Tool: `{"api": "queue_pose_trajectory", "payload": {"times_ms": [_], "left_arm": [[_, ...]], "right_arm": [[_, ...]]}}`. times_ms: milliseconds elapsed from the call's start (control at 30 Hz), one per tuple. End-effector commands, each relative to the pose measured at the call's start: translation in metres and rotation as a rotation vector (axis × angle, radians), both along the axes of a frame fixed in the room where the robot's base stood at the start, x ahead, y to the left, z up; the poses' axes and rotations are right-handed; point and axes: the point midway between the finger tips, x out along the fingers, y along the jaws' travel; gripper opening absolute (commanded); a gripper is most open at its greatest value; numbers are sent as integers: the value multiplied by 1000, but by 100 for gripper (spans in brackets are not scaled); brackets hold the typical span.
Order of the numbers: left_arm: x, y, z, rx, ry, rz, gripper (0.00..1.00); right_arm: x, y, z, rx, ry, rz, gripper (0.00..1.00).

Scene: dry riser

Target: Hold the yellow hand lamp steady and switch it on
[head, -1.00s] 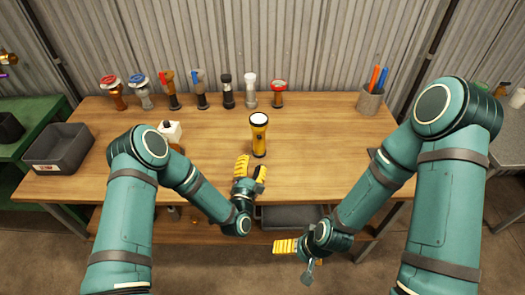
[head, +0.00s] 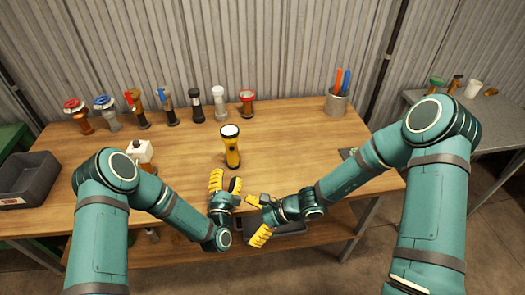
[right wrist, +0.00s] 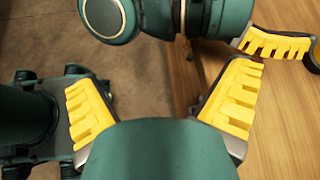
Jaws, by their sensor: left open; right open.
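The yellow hand lamp (head: 232,153) stands upright on the wooden workbench, its pale round lens end up. My left gripper (head: 225,184) is open and empty, just in front of the lamp, with its yellow fingers pointing toward it and apart from it. My right gripper (head: 256,219) is open and empty, lower and to the right, near the bench's front edge. In the right wrist view its yellow fingers (right wrist: 160,105) are spread with nothing between them; part of my left gripper (right wrist: 275,45) shows behind. The lamp's switch is too small to make out.
Several valves and fittings stand in a row along the back of the workbench (head: 290,140). A cup of pens (head: 336,104) is at back right. A white-topped bottle (head: 139,151) stands behind my left arm, a grey bin (head: 28,180) at far left. The bench right of the lamp is clear.

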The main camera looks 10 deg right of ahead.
Motion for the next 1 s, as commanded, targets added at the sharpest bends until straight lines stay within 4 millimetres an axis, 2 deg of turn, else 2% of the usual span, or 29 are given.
{"api": "queue_pose_trajectory", "payload": {"times_ms": [33,167,300,400,500,667,767,1000], "left_arm": [[0,0,0,0,0,0,46],[0,0,0,0,0,0,46],[0,0,0,0,0,0,46],[0,0,0,0,0,0,46],[0,0,0,0,0,0,46],[0,0,0,0,0,0,46],[0,0,0,0,0,0,46],[0,0,0,0,0,0,46]], "right_arm": [[17,0,9,57,10,-74,100],[64,-7,36,215,20,-276,100],[111,-25,64,371,9,-478,100],[137,-39,82,468,-16,-593,100],[155,-52,97,545,-47,-674,100],[168,-61,108,603,-75,-734,100],[175,-58,110,610,-80,-741,100],[201,-33,109,611,-79,-738,100]]}}
